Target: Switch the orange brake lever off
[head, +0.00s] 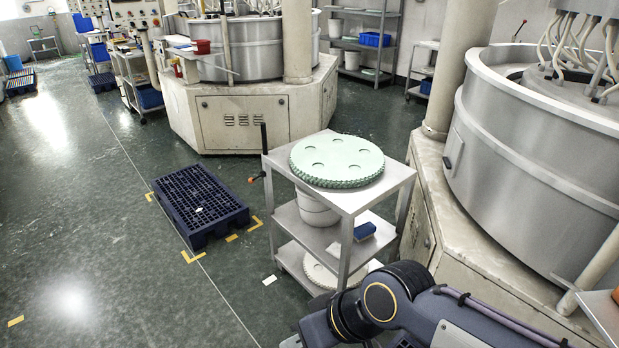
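The orange brake lever (251,180) is a small orange-tipped lever at the left side of a grey metal cart (398,183), below the cart's upright black handle (264,143). It sticks out to the left, and its exact tilt is too small to tell. My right arm comes in from the lower right and bends at the bottom of the picture, in front of the cart's lower part. Its gripper is out of view, and so is my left gripper. Nothing of mine is seen touching the lever.
A green toothed disc (338,160) lies on the cart's top. A white bucket (316,208) and a blue brush-like block (364,231) are on its middle shelf. A dark blue pallet (197,205) lies on the floor left of it. A large lapping machine (525,165) stands close right.

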